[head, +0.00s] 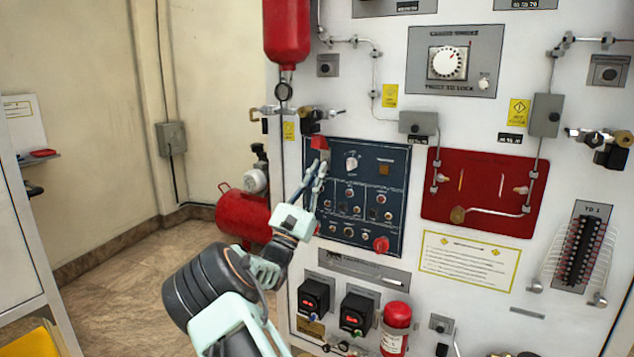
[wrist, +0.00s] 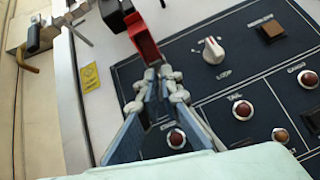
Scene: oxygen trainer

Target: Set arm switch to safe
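A red switch guard (head: 319,142) stands out at the top left of the dark blue control panel (head: 398,160). It shows close up in the wrist view (wrist: 143,40), tilted, with a dark piece above it. My gripper (head: 318,164) points up at the guard from below. In the wrist view its fingertips (wrist: 157,75) are drawn close together just under the guard's lower end. I cannot tell whether they touch it. The switch itself is not clearly visible. Nothing is clearly held between the fingers.
A pale rotary knob (wrist: 213,50) and an amber square light (wrist: 269,29) lie right of the guard. Several indicator lamps and a red knob (head: 381,244) are lower on the panel. Pipes and valves (head: 300,112) project above it. A red tank (head: 243,213) stands at left.

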